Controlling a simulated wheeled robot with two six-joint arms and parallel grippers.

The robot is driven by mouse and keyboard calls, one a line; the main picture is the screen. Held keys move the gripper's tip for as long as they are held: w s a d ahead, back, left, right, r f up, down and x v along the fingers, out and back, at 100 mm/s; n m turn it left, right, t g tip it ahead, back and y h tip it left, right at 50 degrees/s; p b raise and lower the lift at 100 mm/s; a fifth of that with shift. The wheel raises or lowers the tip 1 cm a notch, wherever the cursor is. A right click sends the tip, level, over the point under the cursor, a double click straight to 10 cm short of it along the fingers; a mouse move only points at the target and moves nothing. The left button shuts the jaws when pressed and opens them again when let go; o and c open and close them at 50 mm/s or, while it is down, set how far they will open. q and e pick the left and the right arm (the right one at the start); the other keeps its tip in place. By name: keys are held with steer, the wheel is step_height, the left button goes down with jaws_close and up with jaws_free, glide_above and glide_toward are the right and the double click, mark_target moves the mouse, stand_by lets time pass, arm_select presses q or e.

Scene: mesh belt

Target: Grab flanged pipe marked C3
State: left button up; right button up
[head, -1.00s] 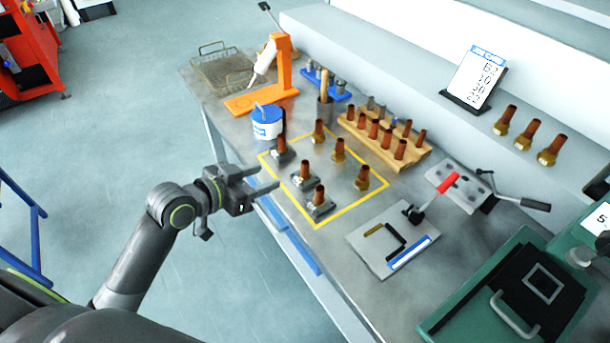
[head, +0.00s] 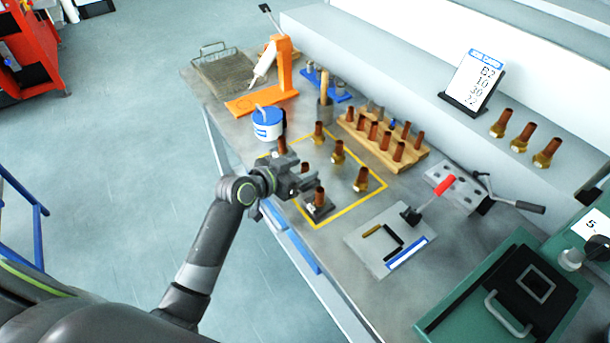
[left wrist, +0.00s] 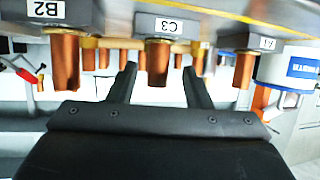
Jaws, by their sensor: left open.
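The flanged pipe marked C3, a copper tube on a grey labelled base, hangs upside down in the middle of the left wrist view (left wrist: 157,58). My left gripper is open, with its two fingers (left wrist: 161,84) on either side of the C3 tube in that picture; I cannot tell whether they touch it. In the head view the left gripper (head: 306,182) is at the yellow-outlined area and mostly hides the middle pipe. The pipe marked B2 (left wrist: 66,58) and another labelled pipe (left wrist: 245,66) flank C3. My right gripper is not in view.
In the head view, the B2 pipe (head: 319,198) stands close in front of my gripper. Several brass-based pipes (head: 338,152) stand behind it. A blue-lidded tub (head: 268,124) is at the back left. A wooden rack (head: 408,160) holds more copper tubes.

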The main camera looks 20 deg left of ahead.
mark_target(302, 170)
arm_select(q)
steer(key=shift+p+x, duration=0.3)
steer(key=shift+x, duration=1.6)
steer(key=shift+s+d+f, duration=0.1)
steer(key=shift+s, duration=0.05)
jaws_close()
